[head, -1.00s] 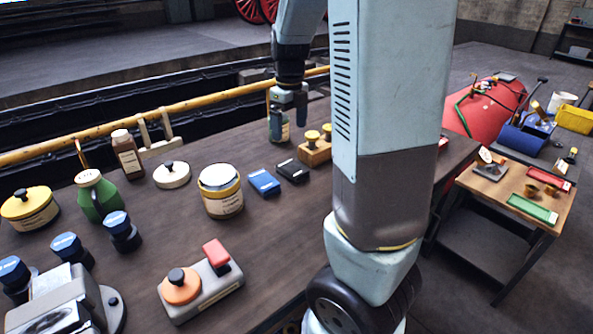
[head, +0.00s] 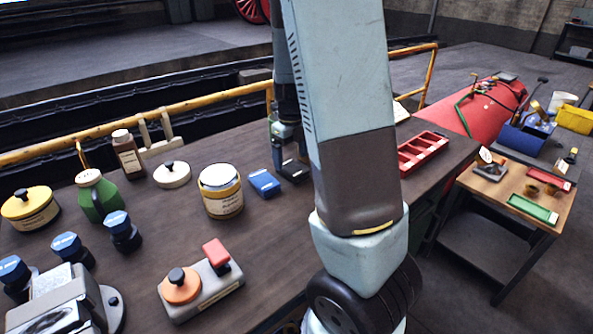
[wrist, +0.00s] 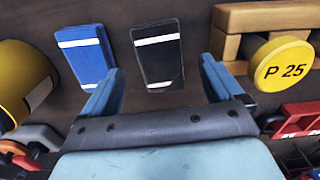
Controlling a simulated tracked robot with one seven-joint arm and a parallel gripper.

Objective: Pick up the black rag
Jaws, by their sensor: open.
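The black rag (wrist: 158,56) is a folded dark cloth with white bands, lying flat on the dark workbench. In the wrist view it sits just beyond and between the fingers of my gripper (wrist: 160,85), which is open and empty. In the head view the black rag (head: 293,170) is partly hidden by my gripper (head: 290,160), whose fingers are over it. I cannot tell whether they touch it.
A folded blue rag (wrist: 86,54) lies close on the left, also seen in the head view (head: 264,183). A wooden block with a yellow "P 25" knob (wrist: 282,63) is close on the right. A cream tub (head: 221,190) and red tray (head: 422,152) stand on the bench.

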